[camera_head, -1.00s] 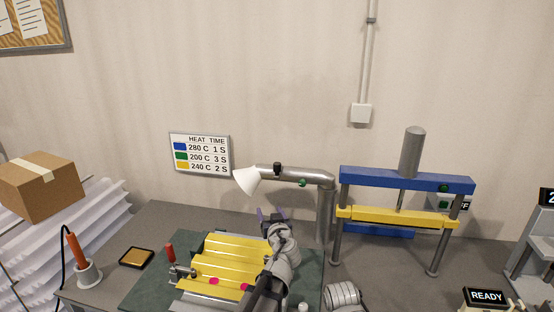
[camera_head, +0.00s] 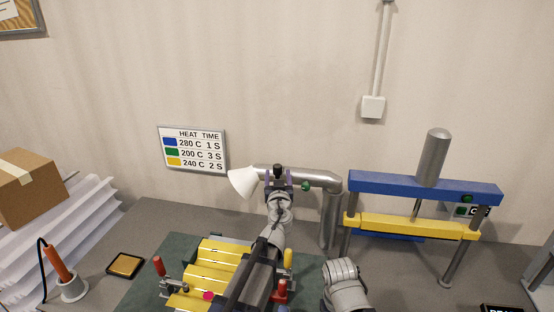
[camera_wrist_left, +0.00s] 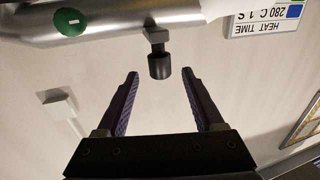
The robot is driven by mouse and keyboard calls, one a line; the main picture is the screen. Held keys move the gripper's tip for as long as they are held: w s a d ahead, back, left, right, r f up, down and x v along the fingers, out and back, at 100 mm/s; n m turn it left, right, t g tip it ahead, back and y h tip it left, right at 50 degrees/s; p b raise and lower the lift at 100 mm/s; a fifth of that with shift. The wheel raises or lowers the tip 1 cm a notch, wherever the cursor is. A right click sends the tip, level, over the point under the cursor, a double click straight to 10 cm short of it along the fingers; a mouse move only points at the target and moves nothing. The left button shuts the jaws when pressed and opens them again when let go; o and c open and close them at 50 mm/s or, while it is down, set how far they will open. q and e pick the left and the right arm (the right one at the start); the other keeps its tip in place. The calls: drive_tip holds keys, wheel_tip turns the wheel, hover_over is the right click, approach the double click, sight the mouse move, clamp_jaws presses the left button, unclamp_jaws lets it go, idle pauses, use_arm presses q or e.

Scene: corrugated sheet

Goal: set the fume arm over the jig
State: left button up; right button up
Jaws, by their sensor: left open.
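The fume arm (camera_head: 300,175) is a silver pipe on an upright post at the back of the bench, with a white cone hood (camera_head: 243,181) at its left end. A black knob (camera_head: 278,168) sticks out from the pipe. My left gripper (camera_head: 278,184) is open just below and in front of the knob. In the left wrist view the knob (camera_wrist_left: 159,66) sits between the fingertips, apart from both. The jig (camera_head: 170,287) is on the green mat, below and in front of the hood, with a yellow corrugated sheet (camera_head: 212,270) in it. My left forearm hides its right part.
A press (camera_head: 425,186) with blue and yellow beams stands to the right. A soldering iron (camera_head: 57,263) in its stand and a small tray (camera_head: 125,265) are at left. A heat-time sign (camera_head: 192,149) hangs behind. Part of my right arm shows at the bottom.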

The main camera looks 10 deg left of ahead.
use_arm(q)
drive_tip(key=shift+w+r, duration=0.1)
drive_tip(key=shift+r, duration=0.05)
drive_tip(key=x, duration=0.7)
drive_tip(key=shift+w+a, duration=0.1)
drive_tip(key=shift+w, duration=0.15)
clamp_jaws()
idle(0.4)
idle(0.9)
